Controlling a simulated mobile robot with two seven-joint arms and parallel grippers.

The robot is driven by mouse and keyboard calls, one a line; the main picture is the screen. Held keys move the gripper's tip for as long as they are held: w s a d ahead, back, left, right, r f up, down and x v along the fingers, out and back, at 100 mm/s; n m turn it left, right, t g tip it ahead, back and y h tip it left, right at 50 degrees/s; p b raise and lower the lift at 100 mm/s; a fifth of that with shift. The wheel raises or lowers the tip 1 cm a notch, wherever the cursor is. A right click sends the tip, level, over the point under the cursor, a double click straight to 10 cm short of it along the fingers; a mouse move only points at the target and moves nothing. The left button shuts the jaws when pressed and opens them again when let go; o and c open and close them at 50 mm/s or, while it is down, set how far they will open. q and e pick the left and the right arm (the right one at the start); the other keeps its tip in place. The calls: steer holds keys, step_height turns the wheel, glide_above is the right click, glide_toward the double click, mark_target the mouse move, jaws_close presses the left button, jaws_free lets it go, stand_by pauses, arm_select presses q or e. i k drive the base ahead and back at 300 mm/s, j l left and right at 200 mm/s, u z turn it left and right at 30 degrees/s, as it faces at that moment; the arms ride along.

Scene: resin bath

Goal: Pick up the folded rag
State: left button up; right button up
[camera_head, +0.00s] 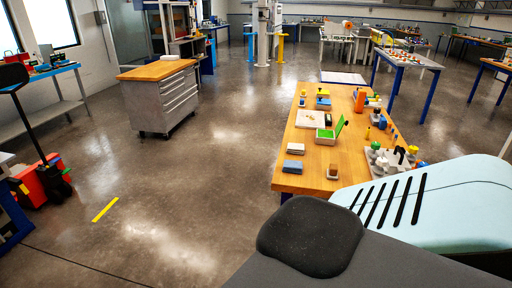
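A long wooden-topped table (322,158) stands right of centre, and small objects lie along it. A blue, flat, folded-looking piece (293,166) lies at its near left corner. A pale grey flat piece (296,149) lies just beyond it. Either could be the folded rag; at this size I cannot tell which. Neither of my grippers is in view, and nothing is seen touching these pieces.
A wood-topped drawer cabinet (160,95) stands at left. The floor between is clear.

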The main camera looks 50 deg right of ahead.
mark_target(289, 165)
steer(key=i+j, duration=0.2)
steer(key=i, duration=0.15)
steer(key=i+j, duration=0.15)
steer(key=i, duration=0.2)
steer(key=i+j, duration=0.2)
steer(key=i, duration=0.15)
steer(key=i+z, duration=0.25)
steer(key=z, duration=0.15)
steer(key=i+z, duration=0.25)
steer(key=z, duration=0.15)
steer(key=i+j+z, duration=0.15)
steer(key=z, duration=0.3)
steer(key=i+z, duration=0.15)
steer(key=z, duration=0.3)
steer(key=i+j+z, duration=0.1)
steer(key=z, duration=0.4)
steer(key=i+j+z, duration=0.15)
steer(key=z, duration=0.3)
steer(key=i+j+z, duration=0.1)
steer(key=z, duration=0.35)
steer(key=i+j+z, duration=0.15)
steer(key=z, duration=0.25)
steer(key=i+j+z, duration=0.25)
steer(key=z, duration=0.2)
